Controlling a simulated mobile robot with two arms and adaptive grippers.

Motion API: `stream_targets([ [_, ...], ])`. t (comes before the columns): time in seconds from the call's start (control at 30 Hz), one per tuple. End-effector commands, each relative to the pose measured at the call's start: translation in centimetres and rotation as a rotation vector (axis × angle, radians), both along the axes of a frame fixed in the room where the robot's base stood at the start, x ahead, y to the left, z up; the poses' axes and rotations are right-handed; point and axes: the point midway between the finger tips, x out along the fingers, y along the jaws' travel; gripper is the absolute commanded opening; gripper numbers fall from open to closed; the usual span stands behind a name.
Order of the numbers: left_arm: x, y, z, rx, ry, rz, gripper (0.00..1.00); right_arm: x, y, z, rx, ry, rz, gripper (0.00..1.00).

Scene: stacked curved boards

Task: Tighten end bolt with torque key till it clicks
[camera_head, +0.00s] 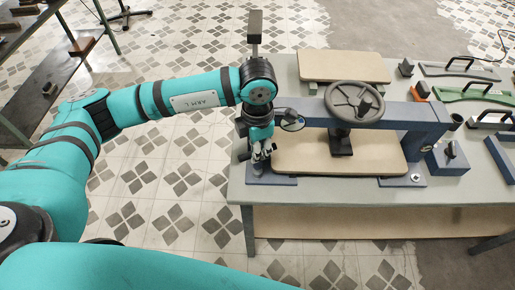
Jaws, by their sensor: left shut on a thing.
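My left gripper (262,154) points down at the left end of the blue clamp frame (310,114), just above its left foot plate (270,181). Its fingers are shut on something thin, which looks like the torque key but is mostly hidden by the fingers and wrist. A dark block on a grey shaft (255,30) sticks up behind the wrist; I cannot tell if it belongs to the key. The bolt under the gripper is hidden. Another bolt (416,177) shows on the right foot plate. My right gripper is out of view.
A dark handwheel (355,103) tops the frame, over a curved wooden board (340,155) on the grey table (300,190). Another board (343,66) lies behind. Tools, including a green one (473,91), and a blue block (447,159) crowd the right side.

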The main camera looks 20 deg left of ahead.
Motion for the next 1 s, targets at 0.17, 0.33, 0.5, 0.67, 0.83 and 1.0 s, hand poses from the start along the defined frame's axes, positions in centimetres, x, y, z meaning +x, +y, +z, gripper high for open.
stream_targets([
  [0.17,0.04,-0.02,0.25,-0.001,-0.002,0.0,0.0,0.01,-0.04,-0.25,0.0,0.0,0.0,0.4],
  [0.33,0.01,-0.01,0.5,-0.001,-0.001,-0.001,0.0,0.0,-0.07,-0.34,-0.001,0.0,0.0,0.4],
  [0.5,0.0,-0.01,0.51,-0.001,-0.001,0.0,0.0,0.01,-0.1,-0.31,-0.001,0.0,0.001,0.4],
  [0.67,0.01,-0.02,0.57,-0.001,-0.001,0.0,0.0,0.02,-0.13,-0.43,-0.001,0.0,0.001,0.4],
  [0.83,-0.01,-0.02,0.85,-0.001,-0.001,-0.001,0.0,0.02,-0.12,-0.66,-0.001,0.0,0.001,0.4],
  [1.0,-0.01,-0.01,1.0,0.0,0.0,0.0,0.0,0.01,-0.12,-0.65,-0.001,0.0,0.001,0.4],
])
